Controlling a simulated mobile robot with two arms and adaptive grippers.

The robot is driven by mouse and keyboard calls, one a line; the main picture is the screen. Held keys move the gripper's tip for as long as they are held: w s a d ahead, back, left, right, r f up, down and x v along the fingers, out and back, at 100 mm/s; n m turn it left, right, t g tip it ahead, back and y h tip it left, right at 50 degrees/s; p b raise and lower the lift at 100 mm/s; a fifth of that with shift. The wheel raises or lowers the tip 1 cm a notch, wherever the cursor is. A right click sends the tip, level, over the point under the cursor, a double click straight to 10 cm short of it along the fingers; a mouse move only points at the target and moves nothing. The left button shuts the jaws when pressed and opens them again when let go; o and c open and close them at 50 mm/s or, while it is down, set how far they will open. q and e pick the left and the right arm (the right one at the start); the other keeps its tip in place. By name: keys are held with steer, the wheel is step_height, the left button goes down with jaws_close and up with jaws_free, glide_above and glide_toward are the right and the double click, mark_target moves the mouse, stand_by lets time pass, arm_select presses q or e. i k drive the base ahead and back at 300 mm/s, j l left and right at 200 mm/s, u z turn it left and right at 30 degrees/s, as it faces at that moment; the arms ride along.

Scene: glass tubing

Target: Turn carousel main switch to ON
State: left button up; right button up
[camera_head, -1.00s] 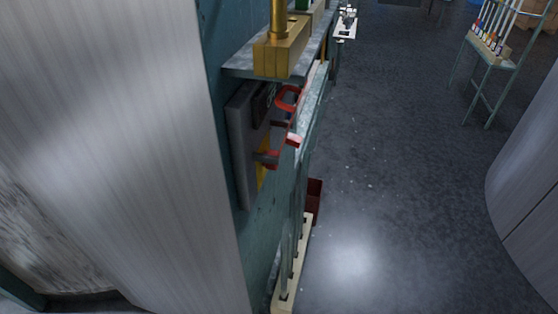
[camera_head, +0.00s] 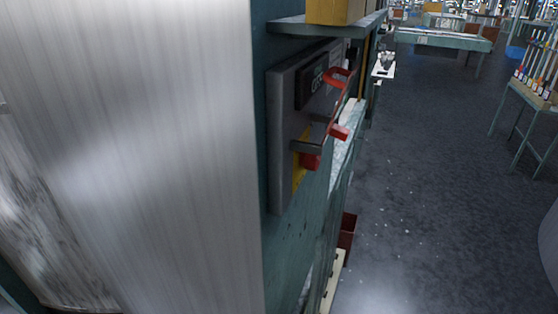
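A grey switch box (camera_head: 283,150) is fixed to the side of a teal cabinet, left of the picture's middle. It has a dark label plate (camera_head: 310,85) with lettering I cannot fully read. A red handle part (camera_head: 338,77) stands out from its front, with another red end (camera_head: 339,131) below it. A grey bracket (camera_head: 309,147) with a red piece (camera_head: 310,161) under it sits lower, before a yellow patch (camera_head: 298,168). I see the box at a steep angle, so the switch position cannot be told. Neither of my grippers shows.
A large brushed metal surface fills the left side, close to the box. A shelf (camera_head: 290,28) with a yellow-brown block (camera_head: 335,11) juts out above the box. A stand with tubes (camera_head: 530,95) is at right.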

mark_target(310, 162)
steer(key=i+l+u, duration=0.15)
steer(key=l+u, duration=0.55)
steer(key=u, duration=0.25)
steer(key=l+u, duration=0.9)
